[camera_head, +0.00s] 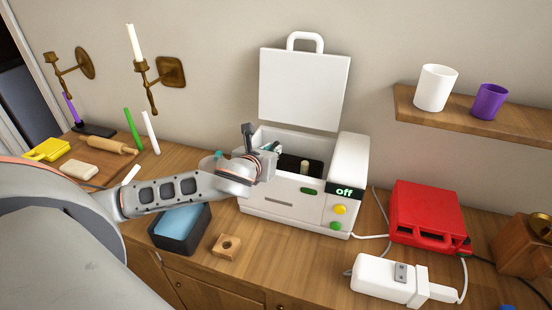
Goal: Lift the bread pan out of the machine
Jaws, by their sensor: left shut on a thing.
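The white bread machine (281,204) stands on the counter with its lid (303,88) raised. A small panel on its right front reads "off". The dark bread pan (314,167) shows only in part inside the open top, with a pale post in it. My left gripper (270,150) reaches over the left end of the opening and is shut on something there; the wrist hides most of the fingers. What it grips looks like part of the pan, but the contact is hidden. My right gripper is not in view.
A dark box with a blue inside (181,232) and a wooden block (226,246) lie in front of the machine. A red appliance (428,213) and a white device (385,279) with cords are at right. A shelf with cups (480,117) hangs above right.

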